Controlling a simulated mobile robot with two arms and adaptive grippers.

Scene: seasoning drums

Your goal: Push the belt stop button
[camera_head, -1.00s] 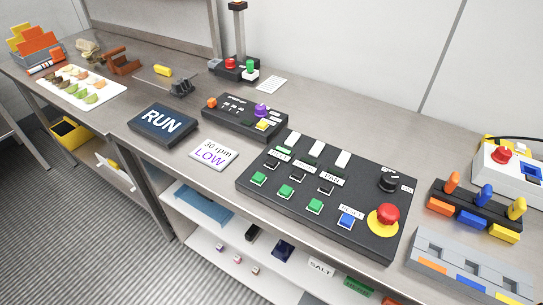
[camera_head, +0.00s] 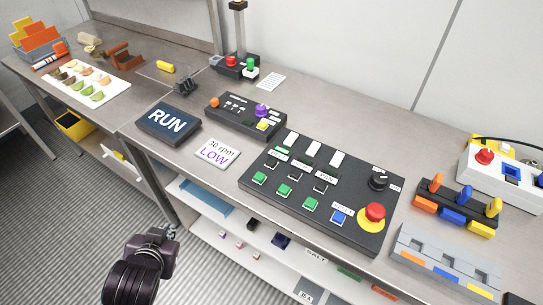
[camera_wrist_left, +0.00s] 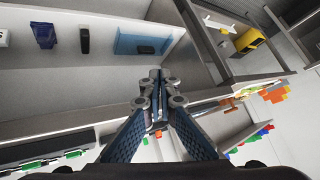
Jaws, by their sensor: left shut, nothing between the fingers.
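Several red buttons show in the head view, and no label tells me which one is the belt stop. A red button (camera_head: 231,61) sits beside a green button (camera_head: 250,64) on a small black box at the back, by a post. A large red mushroom button (camera_head: 375,213) on a yellow disc is on the big black panel (camera_head: 330,225). Another red button (camera_head: 485,157) is on a white box at the right. My left gripper (camera_head: 169,233) is shut and empty, low in front of the bench and apart from all buttons. It also shows shut in the left wrist view (camera_wrist_left: 157,85).
The steel bench (camera_head: 330,115) has bare room behind the panels. A RUN display (camera_head: 168,123), a LOW card (camera_head: 217,153) and a small black control box (camera_head: 245,115) stand left of the big panel. A white shelf (camera_head: 240,236) with small items lies under the bench edge.

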